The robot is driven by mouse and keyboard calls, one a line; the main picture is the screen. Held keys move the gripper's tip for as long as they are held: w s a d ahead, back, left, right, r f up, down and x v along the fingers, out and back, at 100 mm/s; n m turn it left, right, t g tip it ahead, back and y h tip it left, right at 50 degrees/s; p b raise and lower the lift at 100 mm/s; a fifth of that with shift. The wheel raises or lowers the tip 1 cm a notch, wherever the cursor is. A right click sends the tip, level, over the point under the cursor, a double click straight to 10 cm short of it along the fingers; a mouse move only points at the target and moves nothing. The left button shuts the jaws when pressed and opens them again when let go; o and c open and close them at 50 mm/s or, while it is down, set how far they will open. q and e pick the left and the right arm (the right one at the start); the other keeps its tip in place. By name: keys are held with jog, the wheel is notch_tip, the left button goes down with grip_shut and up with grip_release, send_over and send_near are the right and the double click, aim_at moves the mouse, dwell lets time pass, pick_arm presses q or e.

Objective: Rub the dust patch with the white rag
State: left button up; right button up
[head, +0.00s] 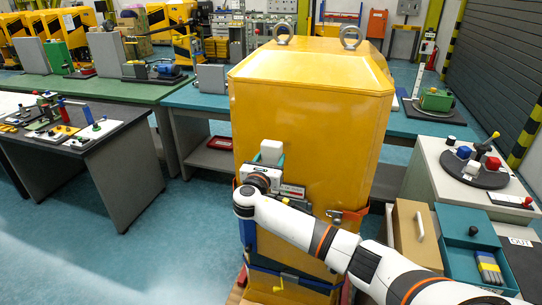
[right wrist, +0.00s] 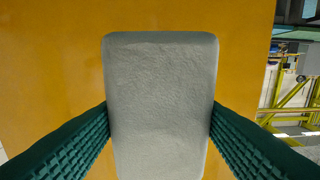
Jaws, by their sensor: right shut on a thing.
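The white rag (head: 271,150) is a pale block in front of the upright face of the yellow cabinet (head: 308,110). In the right wrist view the rag (right wrist: 160,90) fills the middle, with the yellow face (right wrist: 50,60) behind it. My right gripper (head: 273,160) is shut on the rag, with a teal finger on each side of it. I cannot tell whether the rag touches the cabinet. I cannot make out the dust patch in either view; the rag or my arm may hide it. My left gripper is not in view.
A red-handled latch (head: 347,215) is on the cabinet's lower front, right of my forearm. A teal box (head: 465,230) and a cardboard-coloured box (head: 415,235) stand at the right. A dark table (head: 115,150) with small parts is at the left. The floor between is clear.

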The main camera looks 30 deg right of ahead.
jog(key=shift+p+v, duration=0.95)
jog(key=shift+v, duration=0.1)
jog(key=shift+s+a, duration=0.3)
jog(key=shift+a, duration=0.05)
jog(key=shift+b+x, duration=0.65)
jog(key=shift+x, duration=1.7)
jog(key=shift+b+x, duration=0.35)
jog(key=shift+x, duration=0.75)
jog(key=shift+r, duration=0.1)
jog(key=shift+b+x, duration=0.5)
jog(key=shift+x, duration=0.5)
